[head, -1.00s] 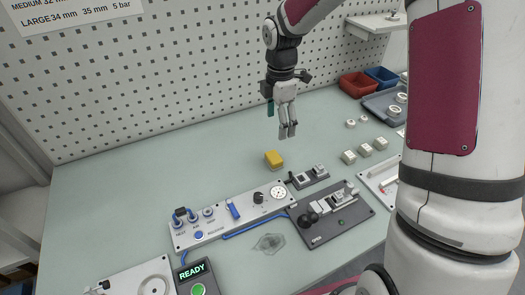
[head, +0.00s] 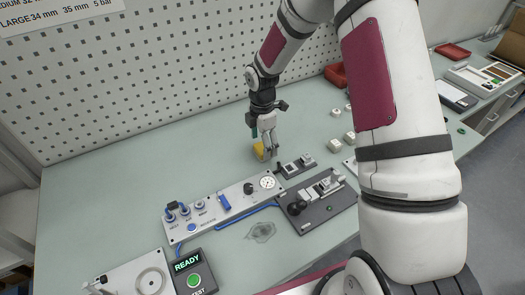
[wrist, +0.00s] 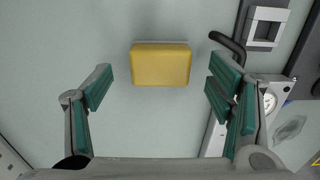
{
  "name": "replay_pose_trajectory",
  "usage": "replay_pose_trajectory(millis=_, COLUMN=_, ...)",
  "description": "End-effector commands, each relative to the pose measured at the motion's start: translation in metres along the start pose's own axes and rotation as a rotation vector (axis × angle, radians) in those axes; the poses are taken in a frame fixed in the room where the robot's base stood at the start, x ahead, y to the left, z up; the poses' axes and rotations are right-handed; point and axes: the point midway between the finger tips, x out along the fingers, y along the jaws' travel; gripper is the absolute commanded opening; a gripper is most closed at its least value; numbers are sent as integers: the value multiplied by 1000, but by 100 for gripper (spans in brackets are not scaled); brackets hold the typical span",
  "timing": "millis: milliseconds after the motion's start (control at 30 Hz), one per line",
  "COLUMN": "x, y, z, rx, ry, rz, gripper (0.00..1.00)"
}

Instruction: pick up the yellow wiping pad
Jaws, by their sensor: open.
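The yellow wiping pad (head: 258,150) lies on the pale green bench, behind the grey panel with the dial. In the head view my gripper (head: 270,154) is low over it and hides part of it. In the wrist view the whole pad (wrist: 160,65) shows as a yellow block, toward the top of the picture. My gripper (wrist: 158,88) is open, with one finger on each side of the pad's line. Both fingers are apart from the pad, and nothing is between them but bench and pad.
In the wrist view a dark bent handle (wrist: 228,45) and a grey block with a square opening (wrist: 264,27) stand close to the right finger. The dial panel (head: 225,208) lies in front of the pad. The bench to the left is clear.

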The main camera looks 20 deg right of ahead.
Motion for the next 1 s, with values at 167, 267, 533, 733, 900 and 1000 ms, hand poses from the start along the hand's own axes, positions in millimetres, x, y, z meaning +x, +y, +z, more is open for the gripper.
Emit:
replay_pose_trajectory(millis=167, x=21, y=-1, z=0, rx=1, ry=0, rz=-1, gripper=75)
replay_pose_trajectory(millis=267, x=25, y=0, z=0, rx=0, ry=-1, rz=1, gripper=75)
replay_pose_trajectory(millis=533, x=26, y=0, z=0, rx=0, ry=-1, rz=1, gripper=59)
replay_pose_trajectory(millis=733, x=26, y=0, z=0, rx=0, ry=-1, rz=1, gripper=23)
replay_pose_trajectory(millis=900, x=26, y=0, z=0, rx=0, ry=-1, rz=1, gripper=19)
replay_pose_trajectory(millis=1000, x=24, y=0, z=0, rx=0, ry=-1, rz=1, gripper=19)
